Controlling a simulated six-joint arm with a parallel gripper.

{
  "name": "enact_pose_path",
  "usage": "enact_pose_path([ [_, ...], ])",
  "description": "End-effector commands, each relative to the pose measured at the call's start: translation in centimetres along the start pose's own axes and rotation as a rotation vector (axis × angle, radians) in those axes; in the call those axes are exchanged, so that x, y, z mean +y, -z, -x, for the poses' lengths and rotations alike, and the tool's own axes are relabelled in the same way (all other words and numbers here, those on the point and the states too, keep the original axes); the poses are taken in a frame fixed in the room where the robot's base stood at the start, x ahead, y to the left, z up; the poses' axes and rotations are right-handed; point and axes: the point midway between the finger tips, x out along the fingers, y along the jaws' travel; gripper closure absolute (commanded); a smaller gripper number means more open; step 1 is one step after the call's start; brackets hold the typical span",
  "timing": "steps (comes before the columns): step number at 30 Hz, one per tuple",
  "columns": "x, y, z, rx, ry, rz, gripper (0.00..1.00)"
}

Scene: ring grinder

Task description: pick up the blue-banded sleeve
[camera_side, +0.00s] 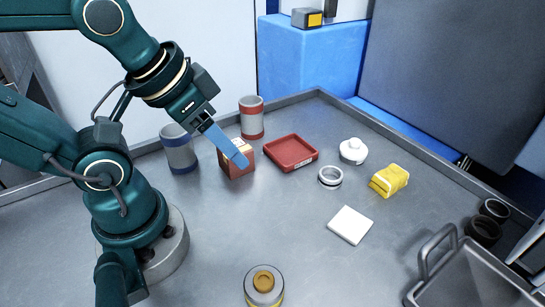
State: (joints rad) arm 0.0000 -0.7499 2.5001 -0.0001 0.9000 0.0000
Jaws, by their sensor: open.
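The blue-banded sleeve (179,150) is a grey cylinder with dark blue bands, standing upright on the metal table at the back left, close to the table's raised edge. My gripper (238,158) points down to the right, with its blue fingers in front of a small reddish-brown box (236,170). The fingers overlap in this view, so the gap between them is hidden. The gripper is open, with nothing seen in it. It is to the right of the blue-banded sleeve and apart from it. I cannot tell whether the fingertips touch the box.
A red-banded sleeve (251,120) stands at the back, beside a red tray (291,152). A metal ring (330,178), white lidded pot (353,151), yellow bundle (389,180) and white square (350,225) lie rightward. A yellow-banded cylinder (264,290) stands in front. The front middle is mostly clear.

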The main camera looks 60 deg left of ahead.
Motion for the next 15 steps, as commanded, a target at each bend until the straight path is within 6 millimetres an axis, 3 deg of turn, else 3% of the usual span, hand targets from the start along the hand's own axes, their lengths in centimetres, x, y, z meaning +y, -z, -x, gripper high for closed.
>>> enact_pose_path([
  [1, 0.0, 0.0, 0.0, 0.0, 0.0, 0.0, 0.46],
  [3, 0.0, 0.0, 0.0, 0.0, 0.0, 0.0, 0.19],
  [5, 0.0, 0.0, 0.0, 0.0, 0.0, 0.0, 0.0],
  [15, 0.0, 0.37, 0.54, 0.003, 0.0, 0.0, 0.0],
])
